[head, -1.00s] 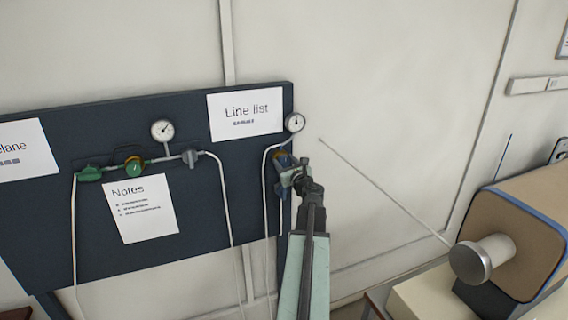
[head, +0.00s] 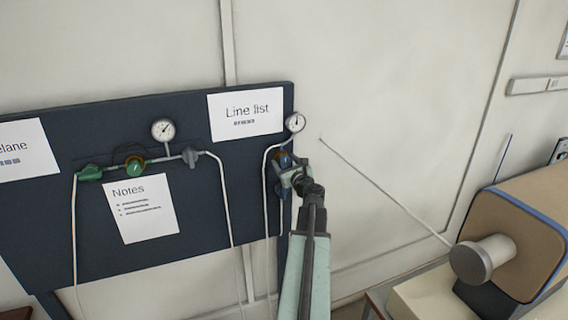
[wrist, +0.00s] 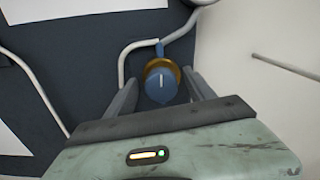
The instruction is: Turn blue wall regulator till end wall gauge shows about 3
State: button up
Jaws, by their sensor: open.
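The blue regulator knob (wrist: 162,84) has a brass collar behind it and a white mark that stands nearly upright in the wrist view. In the head view the knob (head: 283,160) is partly hidden by my gripper (head: 289,177). My gripper (wrist: 160,80) is open, with one finger on each side of the knob. Gaps show between the fingers and the knob, and nothing is held. The end wall gauge (head: 295,122) is a small white dial above the regulator at the board's right edge. Its needle points roughly upward; its numbers are too small to read.
A second gauge (head: 163,130) with a green regulator knob (head: 135,167) sits to the left on the dark board (head: 60,235). Pale hoses (head: 228,215) hang down the board. A furnace (head: 530,220) with a long thin rod (head: 385,193) stands at the right.

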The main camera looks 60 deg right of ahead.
jog(key=v, duration=0.7)
jog(key=shift+s, duration=0.15)
jog(key=shift+a, duration=0.15)
